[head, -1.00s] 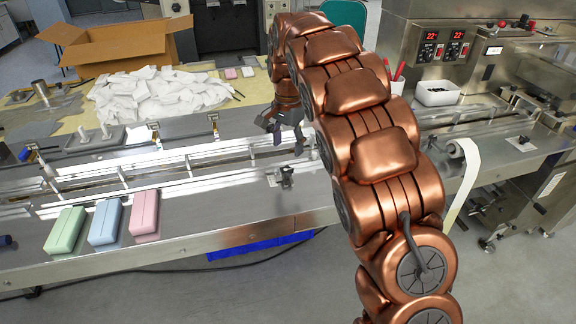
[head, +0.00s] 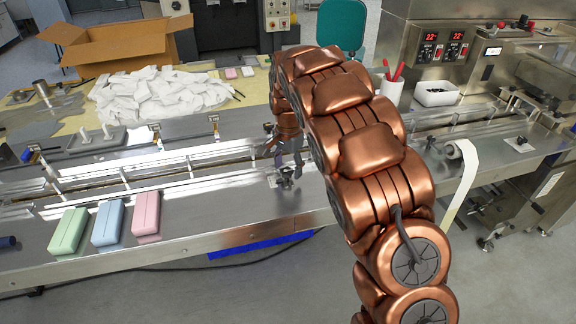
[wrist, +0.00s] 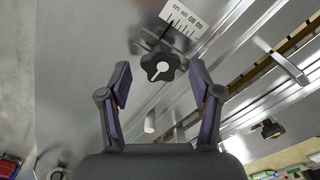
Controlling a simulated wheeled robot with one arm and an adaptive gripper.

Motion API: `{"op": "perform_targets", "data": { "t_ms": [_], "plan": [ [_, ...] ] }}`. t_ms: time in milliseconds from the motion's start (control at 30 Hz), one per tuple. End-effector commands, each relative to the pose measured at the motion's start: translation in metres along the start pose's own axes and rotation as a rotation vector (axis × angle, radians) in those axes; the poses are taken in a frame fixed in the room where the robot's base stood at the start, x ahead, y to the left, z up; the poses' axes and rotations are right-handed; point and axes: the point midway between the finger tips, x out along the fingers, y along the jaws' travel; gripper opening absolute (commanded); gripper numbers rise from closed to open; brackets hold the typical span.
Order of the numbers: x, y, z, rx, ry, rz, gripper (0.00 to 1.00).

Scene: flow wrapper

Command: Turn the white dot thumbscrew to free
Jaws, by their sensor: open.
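A black lobed thumbscrew (wrist: 160,66) with a white mark on its top shows in the wrist view. It sits beside a white scale plate (wrist: 186,20) with numbers and tick lines. In the head view the thumbscrew (head: 286,180) is on the machine's front deck, just below my gripper (head: 287,162). In the wrist view my gripper (wrist: 158,84) is open and empty, its two fingers spread wide. The thumbscrew lies just beyond the fingertips, roughly centred between them, and neither finger visibly touches it. The thumbscrew's underside is hidden.
Green (head: 68,230), blue (head: 107,222) and pink (head: 146,212) blocks lie on the deck to the left. Metal rails (head: 130,178) run along behind. Another black knob (head: 522,140) stands on the right deck. A cardboard box (head: 115,48) and white wrappers (head: 160,92) are behind.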

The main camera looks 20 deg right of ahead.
Motion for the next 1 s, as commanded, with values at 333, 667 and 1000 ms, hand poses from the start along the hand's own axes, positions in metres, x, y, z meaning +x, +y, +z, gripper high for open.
{"op": "perform_targets", "data": {
  "t_ms": [333, 667, 1000],
  "plan": [
    [-0.0003, 0.0000, -0.0001, 0.000, 0.000, 0.000, 0.29],
    [-0.0001, 0.0003, 0.0000, -0.001, 0.000, 0.001, 0.04],
    [0.0018, -0.0014, 0.0002, -0.094, 0.000, -0.002, 0.04]
  ]
}}
